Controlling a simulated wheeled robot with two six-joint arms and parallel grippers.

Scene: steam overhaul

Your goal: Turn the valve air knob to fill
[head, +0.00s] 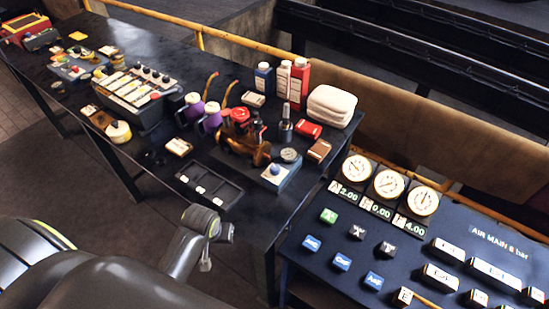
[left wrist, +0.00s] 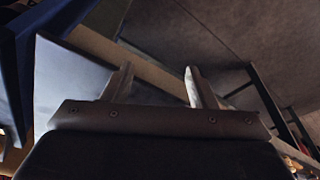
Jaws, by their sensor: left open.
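A dark panel marked AIR MAIN (head: 487,232) stands at the lower right of the head view. It carries a green block (head: 328,215), dark blocks, several blue blocks (head: 341,262) and several white-labelled pieces (head: 448,250). The lettering is too small to tell which is the valve air knob. Three round gauges (head: 389,183) stand at its back with displays reading 2.00, 0.00 and 4.00. My left gripper (left wrist: 158,87) is open and empty in the left wrist view, with its fingers apart. My left arm is left of the panel, apart from it. My right gripper is not in view.
A yellow rail (head: 200,40) runs behind. Floor (head: 50,125) is clear at left.

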